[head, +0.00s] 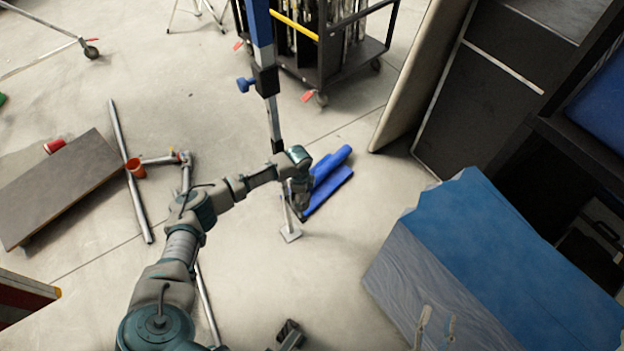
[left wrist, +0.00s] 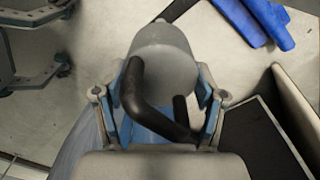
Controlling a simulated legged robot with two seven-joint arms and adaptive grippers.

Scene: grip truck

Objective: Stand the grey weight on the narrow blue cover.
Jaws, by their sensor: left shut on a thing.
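The grey weight (left wrist: 162,50) fills the middle of the left wrist view, with a thick black handle in front of it. My left gripper (left wrist: 160,82) is shut on it, one finger on each side. In the head view my left gripper (head: 299,202) points down at the far end of my left arm, mostly hidden by its wrist; the weight is not clear there. A blue cover (head: 510,250) lies over a large box at the right. I cannot tell whether it is the narrow one. My right gripper (head: 436,325) shows only two fingertips, apart and empty, at the bottom edge.
Blue rolls (head: 328,192) lie on the floor by the left gripper. A blue-and-grey post (head: 263,40) stands behind it. A dark cart (head: 330,60) is at the back, a dark cabinet (head: 480,100) at the right. A board (head: 65,185) and pipes lie left.

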